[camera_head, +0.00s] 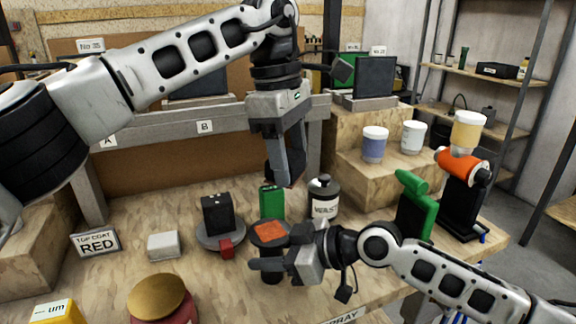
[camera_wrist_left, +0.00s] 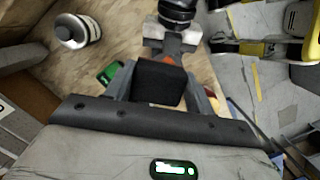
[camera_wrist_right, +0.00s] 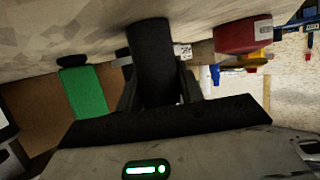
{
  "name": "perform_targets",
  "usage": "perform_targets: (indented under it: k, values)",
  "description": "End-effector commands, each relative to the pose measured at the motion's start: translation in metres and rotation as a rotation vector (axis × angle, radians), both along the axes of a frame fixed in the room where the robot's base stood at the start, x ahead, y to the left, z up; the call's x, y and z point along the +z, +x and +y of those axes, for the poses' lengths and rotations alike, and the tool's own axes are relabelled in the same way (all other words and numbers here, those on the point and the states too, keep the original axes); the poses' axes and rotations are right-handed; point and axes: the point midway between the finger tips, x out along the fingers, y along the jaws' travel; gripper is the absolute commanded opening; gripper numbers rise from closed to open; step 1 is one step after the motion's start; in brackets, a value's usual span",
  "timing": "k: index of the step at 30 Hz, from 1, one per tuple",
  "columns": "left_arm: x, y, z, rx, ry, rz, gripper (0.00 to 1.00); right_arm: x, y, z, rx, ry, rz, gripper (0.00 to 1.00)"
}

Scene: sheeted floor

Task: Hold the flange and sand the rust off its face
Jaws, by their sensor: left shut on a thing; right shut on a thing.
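The flange (camera_head: 270,232) is a dark round piece with an orange-red rust patch on its upward face and a dark stem below. My right gripper (camera_head: 272,264) is shut on its stem, above the bench; the right wrist view shows the black stem (camera_wrist_right: 153,62) between the fingers. My left gripper (camera_head: 281,172) points down above the flange, with a visible gap between them. It is shut on a black sanding block (camera_wrist_left: 158,83), which hides most of the flange in the left wrist view; an orange sliver shows beyond it.
A grey round base (camera_head: 207,241) with a black block and red cube stands left of the flange. Behind are a green container (camera_head: 271,202) and a WASTE bottle (camera_head: 323,196). A gold-lidded red pot (camera_head: 160,296) is front left. A green holder (camera_head: 415,205) is right.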

Motion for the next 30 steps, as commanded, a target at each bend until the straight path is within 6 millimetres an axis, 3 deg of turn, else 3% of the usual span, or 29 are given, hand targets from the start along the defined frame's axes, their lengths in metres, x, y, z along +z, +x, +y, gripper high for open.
perform_targets:
  k: [3,4,6,18,30]
  values:
    - [0.000,0.000,0.000,0.000,0.000,0.000,0.21,0.002,0.000,0.000,0.000,0.004,-0.004,0.01]
    - [0.000,0.000,0.000,0.000,0.000,0.000,0.21,0.004,0.001,0.001,-0.001,0.007,-0.007,0.43]
    - [0.000,0.000,0.000,0.000,0.000,0.000,0.21,0.004,0.001,0.001,-0.001,0.006,-0.006,0.62]
    - [0.000,0.000,0.000,0.001,0.000,0.000,0.21,0.003,-0.002,-0.007,-0.002,0.000,-0.001,0.63]
    - [0.000,0.000,0.000,0.000,0.000,0.000,0.21,0.033,-0.030,-0.075,-0.003,0.000,-0.001,0.63]
